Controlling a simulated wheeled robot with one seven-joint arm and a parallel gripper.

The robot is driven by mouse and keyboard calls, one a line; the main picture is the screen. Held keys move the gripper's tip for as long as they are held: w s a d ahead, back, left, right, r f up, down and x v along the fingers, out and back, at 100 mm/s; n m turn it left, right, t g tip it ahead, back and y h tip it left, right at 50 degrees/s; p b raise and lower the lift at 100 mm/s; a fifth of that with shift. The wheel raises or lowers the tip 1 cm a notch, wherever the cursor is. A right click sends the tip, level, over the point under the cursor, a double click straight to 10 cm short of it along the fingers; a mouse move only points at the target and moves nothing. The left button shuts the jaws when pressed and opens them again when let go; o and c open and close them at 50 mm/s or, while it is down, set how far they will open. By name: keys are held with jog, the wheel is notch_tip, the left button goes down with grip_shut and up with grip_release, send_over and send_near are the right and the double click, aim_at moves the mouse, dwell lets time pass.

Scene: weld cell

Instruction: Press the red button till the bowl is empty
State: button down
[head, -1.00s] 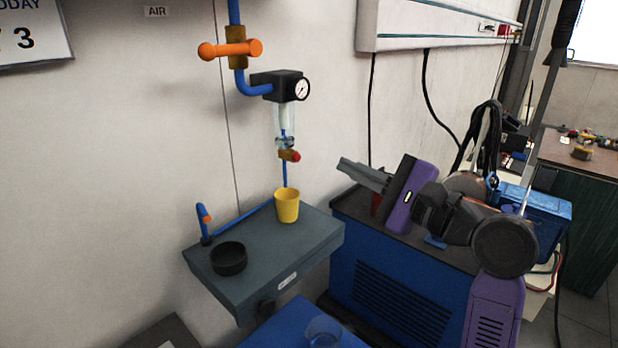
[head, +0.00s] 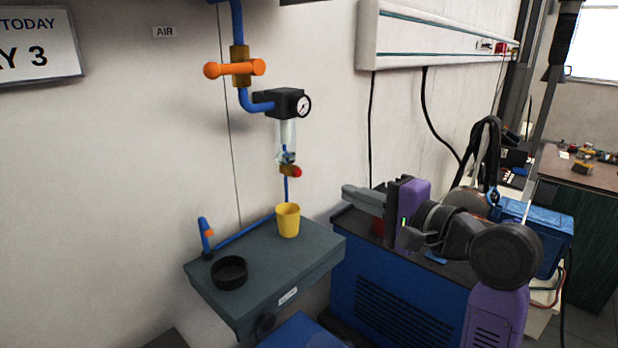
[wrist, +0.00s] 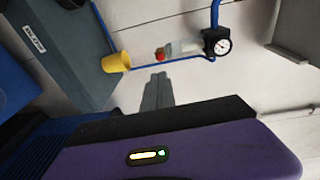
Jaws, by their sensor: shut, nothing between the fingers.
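The clear filter bowl (head: 286,134) hangs under a black regulator with a gauge (head: 304,106), with some bluish content near its bottom. The red button (head: 297,172) is on the brass fitting (head: 287,170) just below the bowl; it also shows in the wrist view (wrist: 159,56). A blue tube runs down from the fitting toward a yellow cup (head: 288,221) on the grey shelf (head: 262,262). My gripper (head: 346,192) is shut and empty, right of and lower than the button, its fingers pointing left. In the wrist view the fingertips (wrist: 158,77) appear below the button, apart from it.
A black round dish (head: 229,273) and a blue lever with an orange part (head: 206,236) are on the shelf's left. A blue cabinet (head: 385,311) stands below my arm. An orange valve handle (head: 234,69) is above the regulator.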

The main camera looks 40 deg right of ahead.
aim_at(299, 174)
jog(key=w, duration=0.8)
jog(key=w+d+f+p, duration=0.1)
jog(key=w, duration=0.3)
jog(key=shift+w, duration=0.35)
